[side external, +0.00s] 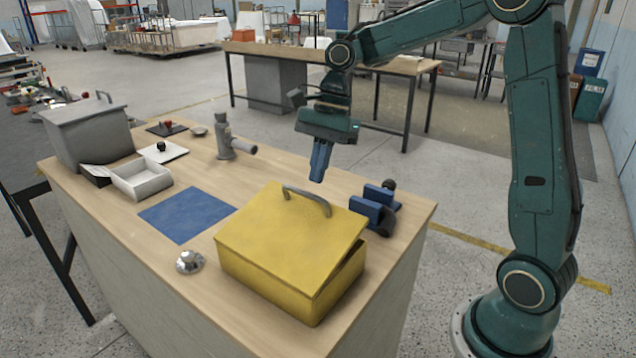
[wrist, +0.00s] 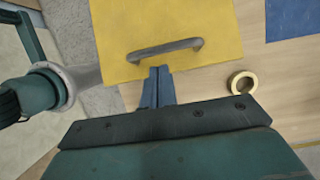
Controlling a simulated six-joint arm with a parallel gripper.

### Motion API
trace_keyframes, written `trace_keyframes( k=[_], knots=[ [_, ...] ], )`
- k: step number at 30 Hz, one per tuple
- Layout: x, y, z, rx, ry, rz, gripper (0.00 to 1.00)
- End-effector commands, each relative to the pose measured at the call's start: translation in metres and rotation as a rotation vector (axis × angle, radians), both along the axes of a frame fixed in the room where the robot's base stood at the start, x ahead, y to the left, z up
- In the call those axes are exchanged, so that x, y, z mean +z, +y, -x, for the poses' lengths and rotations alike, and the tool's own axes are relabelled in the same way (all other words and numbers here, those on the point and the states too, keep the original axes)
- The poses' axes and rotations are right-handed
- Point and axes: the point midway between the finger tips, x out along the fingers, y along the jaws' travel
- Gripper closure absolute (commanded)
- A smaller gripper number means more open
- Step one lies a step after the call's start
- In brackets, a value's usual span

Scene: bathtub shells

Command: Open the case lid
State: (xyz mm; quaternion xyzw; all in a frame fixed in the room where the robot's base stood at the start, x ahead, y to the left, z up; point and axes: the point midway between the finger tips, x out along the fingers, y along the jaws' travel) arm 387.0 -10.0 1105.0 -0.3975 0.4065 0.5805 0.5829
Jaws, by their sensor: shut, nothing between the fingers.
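The yellow case (side external: 285,260) sits on the wooden workbench, with a grey arched handle (side external: 308,200) on top of its lid (side external: 290,232). A dark wedge-shaped gap shows under the lid along the case's right side, so the lid looks slightly raised there. In the wrist view the lid (wrist: 165,20) fills the upper middle, with the handle (wrist: 165,50) across it. My gripper (side external: 318,178) is above the bench, near the handle and apart from it in the side view. Its blue fingers (wrist: 159,72) are together and empty, with their tips just below the handle in the wrist view.
A blue clamp-like block (side external: 375,208) stands close right of the case. A blue mat (side external: 187,215), a silver dome (side external: 190,262), an open white box (side external: 142,180), a grey lidded bin (side external: 90,135) and a grey pipe fitting (side external: 232,145) occupy the bench's left and back.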

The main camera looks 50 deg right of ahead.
Motion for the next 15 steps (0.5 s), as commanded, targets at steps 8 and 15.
trace_keyframes(
  k=[8, 15],
  knots=[
    [-0.025, 0.01, 0.0, 0.001, 0.001, 0.0, 1.0],
    [-0.03, 0.011, 0.0, 0.001, 0.0, 0.002, 1.0]
  ],
)
